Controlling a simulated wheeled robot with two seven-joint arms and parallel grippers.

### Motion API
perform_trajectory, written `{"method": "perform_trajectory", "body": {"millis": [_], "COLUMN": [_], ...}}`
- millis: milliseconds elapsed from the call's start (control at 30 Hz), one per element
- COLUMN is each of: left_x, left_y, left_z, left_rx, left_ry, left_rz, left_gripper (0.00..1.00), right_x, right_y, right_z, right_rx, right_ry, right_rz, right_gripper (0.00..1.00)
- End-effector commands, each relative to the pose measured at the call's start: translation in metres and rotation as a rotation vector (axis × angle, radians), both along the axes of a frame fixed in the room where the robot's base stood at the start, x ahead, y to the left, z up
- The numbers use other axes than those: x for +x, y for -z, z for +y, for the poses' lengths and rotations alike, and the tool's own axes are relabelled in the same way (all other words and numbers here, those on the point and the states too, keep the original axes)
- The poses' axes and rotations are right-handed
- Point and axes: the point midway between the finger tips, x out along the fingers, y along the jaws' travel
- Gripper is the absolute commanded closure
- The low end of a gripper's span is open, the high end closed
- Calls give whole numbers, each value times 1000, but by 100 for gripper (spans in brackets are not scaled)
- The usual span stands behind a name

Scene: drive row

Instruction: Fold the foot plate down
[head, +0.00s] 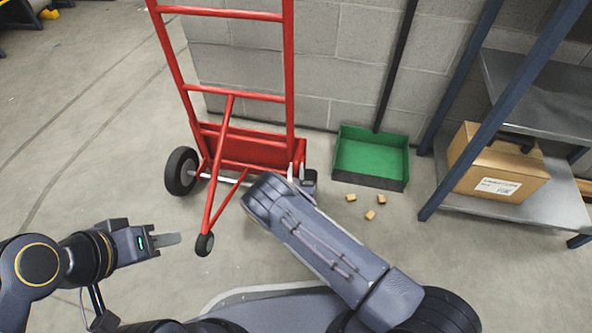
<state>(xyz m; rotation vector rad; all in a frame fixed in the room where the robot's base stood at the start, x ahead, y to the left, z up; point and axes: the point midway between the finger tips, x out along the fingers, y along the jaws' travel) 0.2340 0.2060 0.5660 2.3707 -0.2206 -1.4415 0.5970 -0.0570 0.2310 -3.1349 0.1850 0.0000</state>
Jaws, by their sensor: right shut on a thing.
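The red foot plate (262,152) shows through the lower frame of a red hand truck (289,60), at its base. Its exact tilt is hard to judge from here. My right arm comes in from the lower right and reaches to the plate's right end. Its gripper (297,171) is mostly hidden behind my own wrist; only small grey finger parts show, shut at the plate's right edge. My left gripper (166,240) is at the lower left, empty and apart from the truck. Its fingers overlap in this view, so its opening is unclear.
The truck has a black left wheel (181,171) and a small caster (204,244) on a red rear strut. A green dustpan (372,157) stands by the wall, with small tan blocks (369,214) before it. A shelf with a cardboard box (497,172) is right. Floor at left is clear.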

Motion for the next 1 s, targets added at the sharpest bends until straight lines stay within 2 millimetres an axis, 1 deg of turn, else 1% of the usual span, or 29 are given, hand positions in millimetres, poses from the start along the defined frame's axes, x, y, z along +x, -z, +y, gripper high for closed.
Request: {"method": "perform_trajectory", "body": {"millis": [67, 200, 300, 567, 600, 767, 867, 967, 1000], "left_x": [0, 0, 0, 0, 0, 0, 7, 26, 38], "left_y": [-1, -8, -9, -8, -8, -9, -9, -10, -10], "left_z": [0, 0, 0, 0, 0, 0, 3, 11, 16], "left_rx": [0, 0, 0, 0, 0, 0, 17, 67, 96], "left_ry": [0, 0, 0, 0, 0, 1, 12, 47, 68], "left_rz": [0, 0, 0, 0, 0, 0, -13, -47, -69], "left_gripper": [64, 64, 64, 64, 66, 87, 100, 100, 100], "right_x": [3, 20, 26, 27, 27, 26, 26, 26, 26], "right_y": [-2, -10, -11, -9, -9, -9, -10, -10, -10], "right_z": [-1, -7, -9, -8, -8, -8, -8, -8, -8], "right_rx": [4, 29, 38, 38, 38, 38, 38, 38, 38], "right_ry": [1, 5, 2, -1, -1, -1, -1, -1, -1], "right_rz": [8, 76, 112, 118, 118, 118, 118, 118, 118], "right_gripper": [100, 100, 100, 100, 100, 100, 100, 100, 100]}}
